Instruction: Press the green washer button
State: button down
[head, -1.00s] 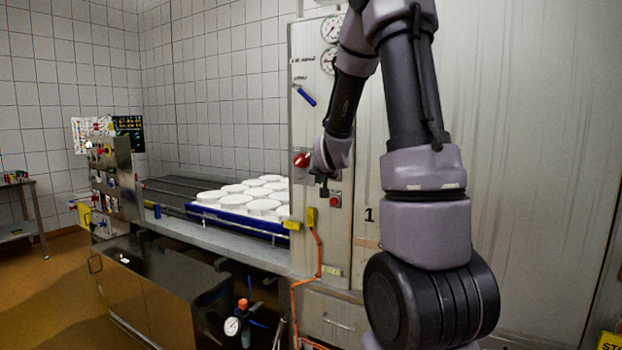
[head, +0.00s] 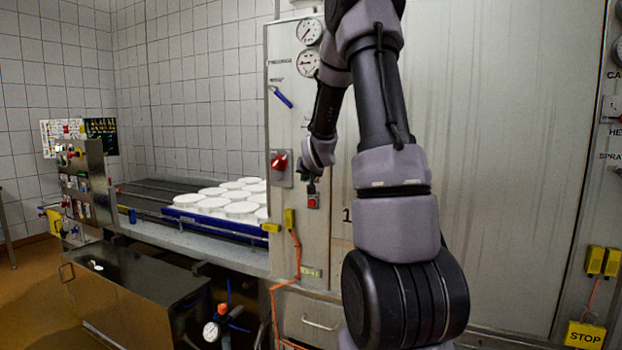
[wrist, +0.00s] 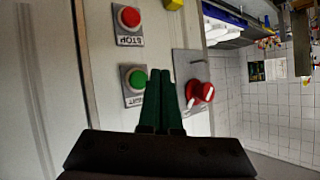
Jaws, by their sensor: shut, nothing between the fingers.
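The green button (wrist: 137,80) sits on a small labelled plate on the pale cabinet panel in the wrist view. The red STOP button (wrist: 129,17) is on a separate plate above it in that picture; it also shows in the head view (head: 313,202). My gripper (wrist: 161,72) is shut and empty, its dark green fingers together. The fingertips appear just right of the green button in the wrist view, overlapping the edge of its plate; I cannot tell whether they touch the panel. In the head view, my gripper (head: 311,187) hides the green button.
A red rotary knob (wrist: 200,93) sits close right of the fingers; it is also in the head view (head: 279,162). White cheese moulds (head: 240,208) stand on the conveyor at left. A blue lever (head: 281,97) and two gauges are higher on the panel.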

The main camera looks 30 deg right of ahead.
jog(key=shift+w+d, duration=0.65)
jog(key=shift+d, duration=0.2)
dwell(1.5)
jog(key=shift+w+d, duration=0.25)
jog(key=shift+d, duration=0.05)
jog(key=shift+w+d, duration=0.3)
jog(key=shift+d, duration=0.1)
dwell(0.8)
jog(key=shift+a, duration=0.1)
jog(key=shift+s+a, duration=0.6)
jog(key=shift+a, duration=0.1)
jog(key=shift+s+a, duration=0.8)
jog(key=shift+a, duration=0.15)
jog(key=shift+s+a, duration=0.75)
jog(key=shift+a, duration=0.2)
